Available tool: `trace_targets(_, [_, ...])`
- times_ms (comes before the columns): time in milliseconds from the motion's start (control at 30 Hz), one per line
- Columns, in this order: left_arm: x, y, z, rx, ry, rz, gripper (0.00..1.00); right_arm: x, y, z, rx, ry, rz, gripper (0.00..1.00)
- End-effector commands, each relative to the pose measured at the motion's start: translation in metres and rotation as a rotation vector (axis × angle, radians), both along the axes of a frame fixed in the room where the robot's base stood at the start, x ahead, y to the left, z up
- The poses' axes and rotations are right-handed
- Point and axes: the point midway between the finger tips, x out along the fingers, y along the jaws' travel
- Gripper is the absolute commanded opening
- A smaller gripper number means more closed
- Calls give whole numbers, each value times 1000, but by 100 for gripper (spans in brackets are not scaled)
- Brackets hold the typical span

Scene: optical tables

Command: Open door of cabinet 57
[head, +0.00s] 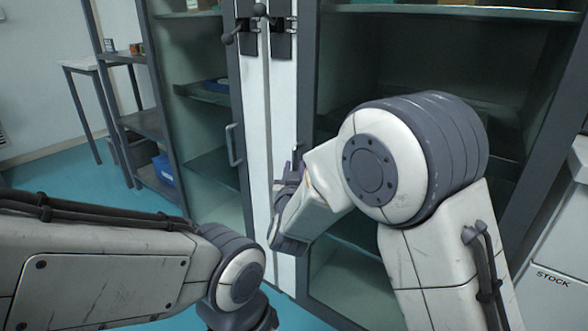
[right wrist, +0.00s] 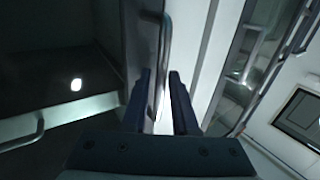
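Tall cabinets with dark grey door frames and glass fronts stand ahead; no number 57 is readable, so I cannot tell which is cabinet 57. The right cabinet door (head: 308,90) looks closed. My right gripper (head: 287,197) is at its left edge, partly hidden by my own wrist. In the right wrist view, a metal bar handle (right wrist: 163,60) runs down between the two dark fingers of the right gripper (right wrist: 160,100). The fingers are apart, with gaps showing beside the bar. My left arm comes in low at the left; its gripper is outside the picture.
The left cabinet has its own bar handle (head: 232,145). Dark latches (head: 280,38) sit at the top of the white strip (head: 283,110) between the cabinets. A shelf rack (head: 148,125) and a small table (head: 90,66) stand farther left. A white STOCK unit (head: 556,285) is at the right.

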Motion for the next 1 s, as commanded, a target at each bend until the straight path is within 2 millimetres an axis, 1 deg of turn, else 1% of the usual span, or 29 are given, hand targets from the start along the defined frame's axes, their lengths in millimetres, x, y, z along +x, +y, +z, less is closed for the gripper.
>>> trace_targets(67, [0, 0, 0, 0, 0, 0, 50, 0, 0, 0, 0, 0, 0, 27])
trace_targets(100, [0, 0, 0, 0, 0, 0, 50, 0, 0, 0, 0, 0, 0, 20])
trace_targets(133, [0, 0, 0, 0, 0, 0, 50, 0, 0, 0, 0, 0, 0, 8])
trace_targets(167, [0, 0, 0, 0, 0, 0, 50, 0, 0, 0, 0, 0, 0, 0])
trace_targets(1000, [0, 0, 0, 0, 0, 0, 50, -1, 0, 0, 0, 0, 0, 0])
